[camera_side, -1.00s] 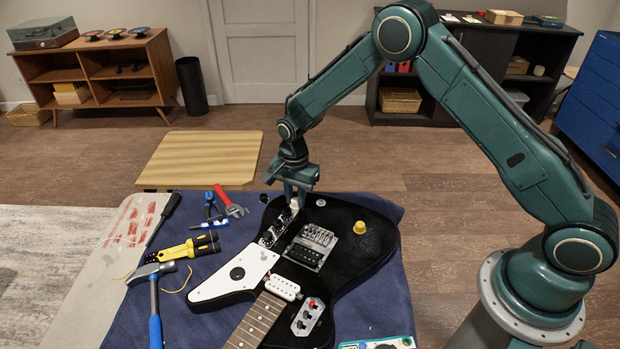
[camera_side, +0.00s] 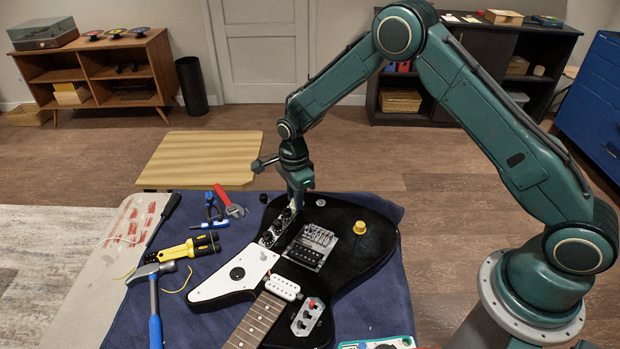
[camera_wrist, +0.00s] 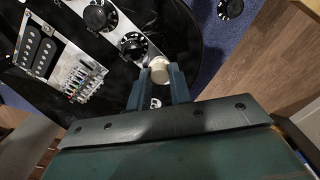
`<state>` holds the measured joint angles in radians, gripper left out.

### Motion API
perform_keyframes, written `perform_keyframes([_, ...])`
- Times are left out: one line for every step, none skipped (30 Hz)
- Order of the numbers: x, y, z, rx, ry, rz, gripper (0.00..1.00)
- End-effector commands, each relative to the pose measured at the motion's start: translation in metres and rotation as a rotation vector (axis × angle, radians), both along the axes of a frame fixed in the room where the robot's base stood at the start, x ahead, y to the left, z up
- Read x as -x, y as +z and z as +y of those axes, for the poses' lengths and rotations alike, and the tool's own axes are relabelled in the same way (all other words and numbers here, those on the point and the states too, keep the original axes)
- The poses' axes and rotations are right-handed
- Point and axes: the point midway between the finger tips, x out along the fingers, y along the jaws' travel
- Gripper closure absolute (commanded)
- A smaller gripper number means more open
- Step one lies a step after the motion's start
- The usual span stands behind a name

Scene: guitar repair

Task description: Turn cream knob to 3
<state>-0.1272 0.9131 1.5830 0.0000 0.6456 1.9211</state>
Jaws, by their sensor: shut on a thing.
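The cream knob (camera_wrist: 159,70) sits at the end of a metal control plate on the black guitar (camera_side: 345,245). My gripper (camera_wrist: 157,82) is shut on the cream knob, with one finger on each side of it in the wrist view. In the side view my gripper (camera_side: 297,200) points down at the guitar's upper edge and mostly hides the knob. Two black knobs (camera_wrist: 133,45) (camera_wrist: 100,15) stand in line beside the cream one on the plate. I cannot read which number the cream knob points to.
A yellow knob (camera_side: 360,228) stands on the guitar's right side. A loose black knob lies on the blue cloth (camera_wrist: 230,8).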

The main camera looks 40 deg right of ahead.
Motion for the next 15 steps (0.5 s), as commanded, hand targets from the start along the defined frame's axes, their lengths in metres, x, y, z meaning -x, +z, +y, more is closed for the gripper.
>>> perform_keyframes([-0.0001, 0.0, 0.0001, 0.0, 0.001, 0.0, 0.93])
perform_keyframes([-0.0001, 0.0, 0.0002, 0.0, 0.001, 0.0, 0.74])
perform_keyframes([-0.0001, 0.0, 0.0002, 0.0, 0.002, 0.0, 0.68])
perform_keyframes([-0.0001, 0.0, 0.0002, 0.0, 0.002, 0.0, 0.68])
perform_keyframes([-0.0001, 0.0, 0.0001, 0.0, 0.002, 0.0, 0.68])
perform_keyframes([-0.0001, 0.0, 0.0001, 0.0, 0.002, 0.0, 0.68])
perform_keyframes([-0.0001, 0.0, 0.0001, 0.0, 0.002, 0.0, 0.68])
perform_keyframes([-0.0001, 0.0, 0.0001, 0.0, 0.002, 0.0, 0.68])
perform_keyframes([-0.0001, 0.0, 0.0001, 0.0, 0.003, 0.0, 0.68])
perform_keyframes([0.0, 0.0, 0.0001, 0.0, 0.003, 0.0, 0.68])
perform_keyframes([-0.0001, 0.0, 0.0001, 0.0, 0.004, 0.0, 0.68])
perform_keyframes([0.0, 0.0, 0.0001, 0.0, 0.007, 0.0, 0.68])
perform_keyframes([0.0, 0.0, 0.0001, 0.0, 0.012, 0.0, 0.68])
perform_keyframes([0.0, 0.0, 0.0001, 0.0, 0.02, 0.0, 0.68])
perform_keyframes([0.0, 0.0, 0.0001, 0.0, 0.032, 0.0, 0.68])
